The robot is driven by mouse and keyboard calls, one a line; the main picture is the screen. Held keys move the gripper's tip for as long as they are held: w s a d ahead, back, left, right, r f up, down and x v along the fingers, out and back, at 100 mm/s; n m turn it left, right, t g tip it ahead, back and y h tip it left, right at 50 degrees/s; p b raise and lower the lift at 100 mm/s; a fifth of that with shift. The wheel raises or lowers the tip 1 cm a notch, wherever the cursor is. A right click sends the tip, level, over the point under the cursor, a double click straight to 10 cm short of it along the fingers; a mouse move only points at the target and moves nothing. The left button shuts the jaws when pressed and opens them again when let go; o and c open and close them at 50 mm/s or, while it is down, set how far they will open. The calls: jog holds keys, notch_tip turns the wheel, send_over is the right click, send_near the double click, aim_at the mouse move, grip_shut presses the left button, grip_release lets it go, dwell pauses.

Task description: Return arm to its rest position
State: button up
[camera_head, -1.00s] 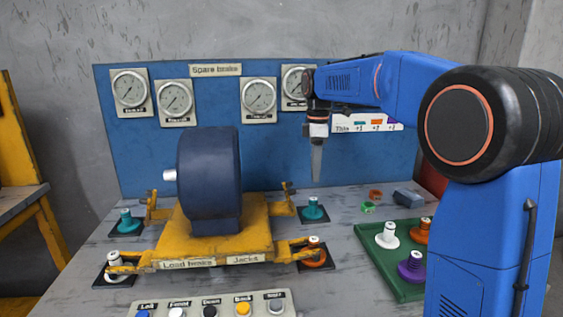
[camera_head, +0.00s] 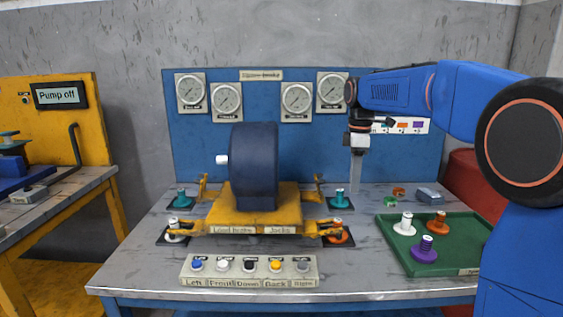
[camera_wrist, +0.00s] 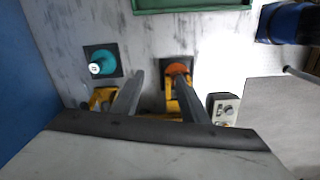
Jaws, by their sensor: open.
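My blue arm (camera_head: 455,95) reaches in from the right, raised, with its forearm pointing left across the back panel. My gripper (camera_head: 356,178) hangs downward in front of the panel, right of the dark blue motor (camera_head: 254,165). In the wrist view, the two fingers of my gripper (camera_wrist: 160,82) stand apart with nothing between them. Below them show a teal jack (camera_wrist: 103,63) and an orange jack (camera_wrist: 178,70) on dark pads.
The motor sits on a yellow cradle (camera_head: 225,217) with jacks at its corners. A button box (camera_head: 248,278) stands in front. A green tray (camera_head: 450,262) holds white, orange and purple jacks. A yellow "Pump off" panel (camera_head: 90,125) stands at left. Gauges line the blue panel (camera_head: 200,145).

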jog(key=s+d+f+m+t, duration=0.15)
jog(key=s+m, duration=0.25)
jog(key=s, duration=0.6)
jog(key=s+d+f+m+t, duration=0.1)
jog(key=s+d+f+m, duration=0.2)
jog(key=s, duration=0.6)
jog(key=s+d+f+m+t, duration=0.15)
jog(key=s+m, duration=0.25)
jog(key=s, duration=0.6)
jog(key=s+d+f+m, duration=0.1)
jog(key=s+f+m, duration=0.3)
jog(key=s+f, duration=0.4)
jog(key=shift+s+f+m+t, duration=0.3)
jog(key=shift+s+t, duration=0.1)
jog(key=shift+s, duration=0.3)
